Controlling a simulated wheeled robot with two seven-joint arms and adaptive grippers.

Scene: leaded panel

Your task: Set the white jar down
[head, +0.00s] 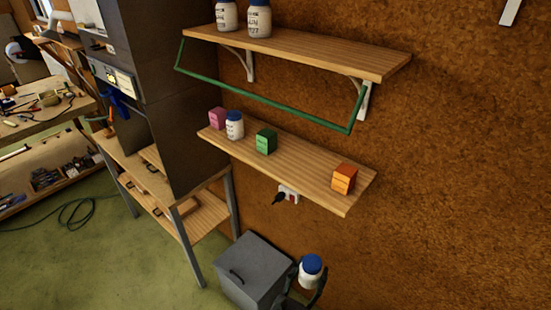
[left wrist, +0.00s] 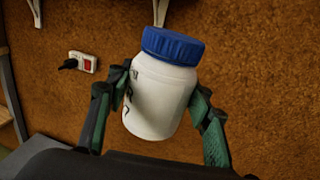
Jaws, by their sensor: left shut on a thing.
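A white jar with a blue lid (head: 310,271) is at the bottom of the head view, in front of the brown wall. My left gripper (head: 309,284) is shut on it. In the left wrist view the white jar (left wrist: 160,95) sits between the two fingers of the left gripper (left wrist: 162,100), its blue lid up and the jar slightly tilted in the picture. Part of its dark lettering shows by the left finger. The jar is held below the level of the lower shelf. My right gripper is in neither view.
The lower wooden shelf (head: 310,172) holds a pink box (head: 217,118), another white jar (head: 235,126), a green box (head: 266,141) and an orange box (head: 343,178), with bare board between green and orange. An upper shelf (head: 330,55) with a green rail (head: 265,102) hangs above. A grey cabinet (head: 252,268) stands below.

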